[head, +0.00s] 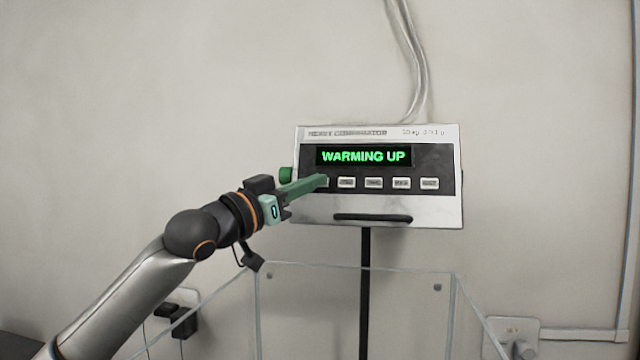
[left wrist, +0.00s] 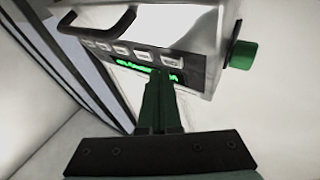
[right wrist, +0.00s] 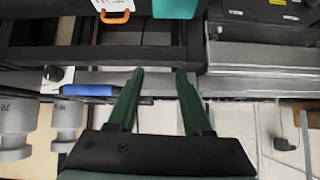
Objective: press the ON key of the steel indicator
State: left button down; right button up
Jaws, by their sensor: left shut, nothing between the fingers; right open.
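The steel indicator (head: 380,208) hangs on a dark post in front of the wall. Its display (head: 363,156) reads "WARMING UP" in green. A row of several light keys (head: 373,183) runs below the display. My left gripper (head: 325,181) is shut and empty, with its green fingertips over the left end of the key row. The leftmost key is mostly hidden by them. The indicator also shows in the left wrist view (left wrist: 160,30), with the fingertips at its panel; I cannot tell if they touch. My right gripper (right wrist: 160,75) is open and empty, away from the indicator.
A clear-walled box (head: 355,285) stands below the indicator. A green knob (head: 286,175) sticks out of the indicator's left side, near my left gripper. In the right wrist view, metal weights (right wrist: 15,125) and a blue item (right wrist: 88,90) lie at the left.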

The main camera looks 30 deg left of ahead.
pick_arm(q)
jog(key=shift+s, duration=0.25)
jog(key=shift+s+d+r+b, duration=0.1)
jog(key=shift+s+d+r, duration=0.15)
jog(key=shift+s, duration=0.5)
jog(key=shift+s+d+r+b, duration=0.15)
jog(key=shift+s+r, duration=0.1)
jog(key=shift+s, duration=0.5)
jog(key=shift+s+d+r+b, duration=0.1)
jog(key=shift+s+d+r, duration=0.15)
jog(key=shift+s, duration=0.5)
